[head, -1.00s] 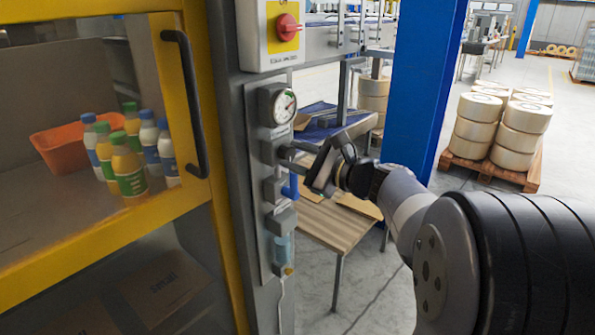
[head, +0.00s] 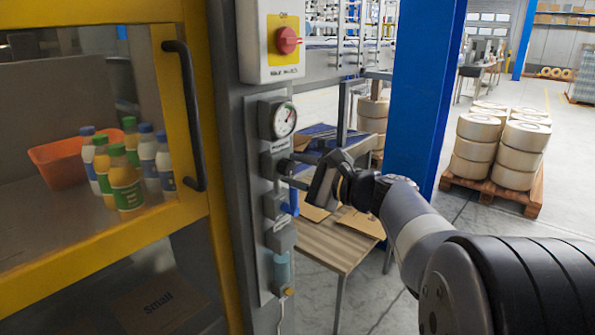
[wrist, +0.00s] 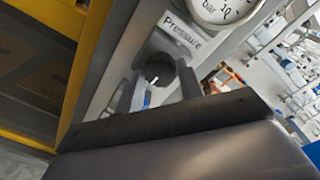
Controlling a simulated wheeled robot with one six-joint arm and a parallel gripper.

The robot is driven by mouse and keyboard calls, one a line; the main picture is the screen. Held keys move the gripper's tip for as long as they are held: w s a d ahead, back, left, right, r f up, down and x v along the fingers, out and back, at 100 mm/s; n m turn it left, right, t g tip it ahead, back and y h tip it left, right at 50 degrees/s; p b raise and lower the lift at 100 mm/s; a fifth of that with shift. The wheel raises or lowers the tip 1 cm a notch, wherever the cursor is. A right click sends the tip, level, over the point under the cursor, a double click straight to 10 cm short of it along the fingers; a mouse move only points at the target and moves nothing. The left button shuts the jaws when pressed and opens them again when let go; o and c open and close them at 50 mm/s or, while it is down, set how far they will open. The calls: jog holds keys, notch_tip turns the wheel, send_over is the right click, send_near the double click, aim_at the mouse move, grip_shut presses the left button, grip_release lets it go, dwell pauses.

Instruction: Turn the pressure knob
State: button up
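The pressure knob (head: 284,167) is a small dark round knob on a grey block below the pressure gauge (head: 284,119). In the wrist view the dark knob (wrist: 159,72) sits under the "Pressure" label (wrist: 182,31), with the gauge (wrist: 222,7) above it. My gripper (head: 296,171) faces the panel from the right. Its two fingers are apart, one on each side of the knob in the wrist view (wrist: 158,86). I see no clear contact between the fingers and the knob. The gauge needle is too small to read.
A blue lever (head: 291,199) and a filter bowl (head: 282,268) are just below the knob. A red rotary switch (head: 287,40) is above. The yellow-framed door with a black handle (head: 187,115) is to the left. A wooden table (head: 335,242) and blue post (head: 425,95) stand behind my arm.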

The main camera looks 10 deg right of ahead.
jog(key=o, duration=0.4)
jog(key=shift+c, duration=0.2)
jog(key=p+v, duration=0.1)
jog(key=v, duration=1)
jog(key=shift+w, duration=0.1)
jog(key=b+x, duration=0.1)
jog(key=x, duration=1)
